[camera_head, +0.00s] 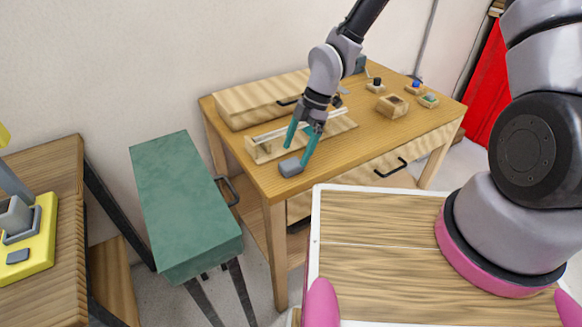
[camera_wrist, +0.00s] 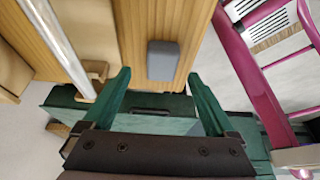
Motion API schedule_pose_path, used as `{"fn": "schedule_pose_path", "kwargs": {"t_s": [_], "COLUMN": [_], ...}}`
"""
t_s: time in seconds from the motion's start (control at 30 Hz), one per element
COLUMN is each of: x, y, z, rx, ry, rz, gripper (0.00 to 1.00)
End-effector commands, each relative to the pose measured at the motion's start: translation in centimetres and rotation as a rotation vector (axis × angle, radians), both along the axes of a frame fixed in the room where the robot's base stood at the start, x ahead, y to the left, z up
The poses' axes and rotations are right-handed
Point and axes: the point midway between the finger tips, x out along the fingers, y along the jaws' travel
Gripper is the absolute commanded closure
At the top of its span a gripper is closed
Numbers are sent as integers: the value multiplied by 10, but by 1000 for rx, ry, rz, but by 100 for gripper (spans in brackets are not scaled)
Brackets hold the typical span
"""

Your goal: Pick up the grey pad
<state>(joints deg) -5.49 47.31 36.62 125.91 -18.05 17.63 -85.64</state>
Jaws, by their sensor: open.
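The grey pad (camera_head: 291,167) is a small rounded block lying on the near-left corner of the wooden table (camera_head: 350,155). In the wrist view the pad (camera_wrist: 163,60) lies on a wooden strip, ahead of and between my two green fingers. My gripper (camera_head: 296,153) is open and empty, pointing down, with its fingertips close to the pad. In the wrist view the gripper (camera_wrist: 159,76) has its fingers spread wider than the pad. I cannot tell the height of the fingertips above the table.
A glass rod (camera_head: 286,129) rests on a wooden holder (camera_head: 265,152) beside my gripper. A wooden box (camera_head: 255,103) lies behind it. Small blocks (camera_head: 393,105) stand at the table's right. A green cabinet (camera_head: 180,200) stands left of the table; a yellow fixture (camera_head: 35,262) is farther left.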

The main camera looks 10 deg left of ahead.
Motion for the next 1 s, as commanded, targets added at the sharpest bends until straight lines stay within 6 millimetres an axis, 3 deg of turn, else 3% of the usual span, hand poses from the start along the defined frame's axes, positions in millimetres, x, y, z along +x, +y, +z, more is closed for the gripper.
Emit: {"fn": "schedule_pose_path", "kwargs": {"t_s": [0.2, 0.5, 0.53, 0.7, 0.77, 1.0], "x": [-11, -11, -11, -11, -11, -11], "y": [8, 10, 10, 10, 10, 10], "z": [-30, -36, -36, -36, -36, -35], "rx": [-1, 0, 0, 0, 0, 0], "ry": [4, 0, 0, 0, 0, 0], "rz": [2, -1, -1, -1, -1, -1], "gripper": [9, 9, 13, 78, 97, 100]}}
